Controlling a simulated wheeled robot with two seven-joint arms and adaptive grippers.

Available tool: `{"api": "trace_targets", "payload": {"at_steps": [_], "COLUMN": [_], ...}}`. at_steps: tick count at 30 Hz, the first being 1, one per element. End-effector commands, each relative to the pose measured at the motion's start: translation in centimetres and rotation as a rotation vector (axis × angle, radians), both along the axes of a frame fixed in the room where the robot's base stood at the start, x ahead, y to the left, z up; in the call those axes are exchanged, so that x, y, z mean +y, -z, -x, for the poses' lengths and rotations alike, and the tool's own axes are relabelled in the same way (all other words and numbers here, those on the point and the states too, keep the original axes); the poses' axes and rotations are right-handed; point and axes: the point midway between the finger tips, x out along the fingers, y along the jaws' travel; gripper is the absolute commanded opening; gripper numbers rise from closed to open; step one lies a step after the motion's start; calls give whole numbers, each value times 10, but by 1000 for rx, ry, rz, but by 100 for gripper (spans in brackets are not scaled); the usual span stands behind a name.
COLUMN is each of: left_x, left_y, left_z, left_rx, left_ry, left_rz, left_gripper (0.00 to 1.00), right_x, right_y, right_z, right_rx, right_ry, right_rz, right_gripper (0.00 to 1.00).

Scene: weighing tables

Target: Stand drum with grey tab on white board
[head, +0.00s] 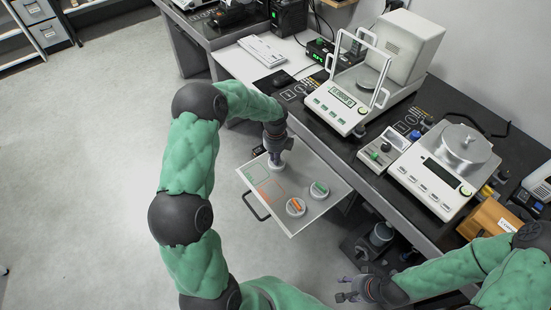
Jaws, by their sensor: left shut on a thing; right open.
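A white pull-out board (322,214) juts from under the dark bench, with green and orange outlined squares on it. A white drum with an orange tab (296,207) and a white drum with a green tab (319,190) stand on its right part. My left gripper (276,152) points down over the board's far part and is shut on a small whitish drum (276,164). The gripper mostly hides this drum; its tab colour and whether it touches the board cannot be told. My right gripper (347,288) is open and empty, low at the bottom, away from the board.
A metal handle (256,207) sits on the board's front edge. A balance with a raised frame (340,104) and a flat scale (430,177) stand on the dark bench. A brown box (492,221) is at the right. The floor at left is clear.

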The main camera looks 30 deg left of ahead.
Motion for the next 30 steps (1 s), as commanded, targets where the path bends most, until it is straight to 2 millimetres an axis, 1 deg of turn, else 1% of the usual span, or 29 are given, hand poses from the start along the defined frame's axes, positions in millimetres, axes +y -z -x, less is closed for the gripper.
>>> {"api": "trace_targets", "payload": {"at_steps": [4,8,9,11,12,23,26,30], "left_x": [0,0,0,0,0,0,0,0], "left_y": [-2,1,2,1,1,-1,-11,-36], "left_z": [0,0,0,0,0,0,0,-1], "left_rx": [-1,-1,-1,-1,-1,-1,-1,-4], "left_ry": [-1,-1,-1,-1,-1,-1,-1,-1], "left_rz": [-1,-1,-1,-1,-1,-1,-1,0], "left_gripper": [0,0,16,33,37,37,37,37], "right_x": [0,0,0,0,0,0,0,0], "right_y": [-2,-1,-1,-1,-1,-1,-6,-17], "right_z": [0,0,0,0,0,0,0,0], "right_rx": [-1,-1,-1,-1,-1,-1,-1,-1], "right_ry": [0,0,0,0,0,0,0,0], "right_rz": [0,0,0,0,0,0,0,0], "right_gripper": [47,47,47,47,47,47,47,47]}}
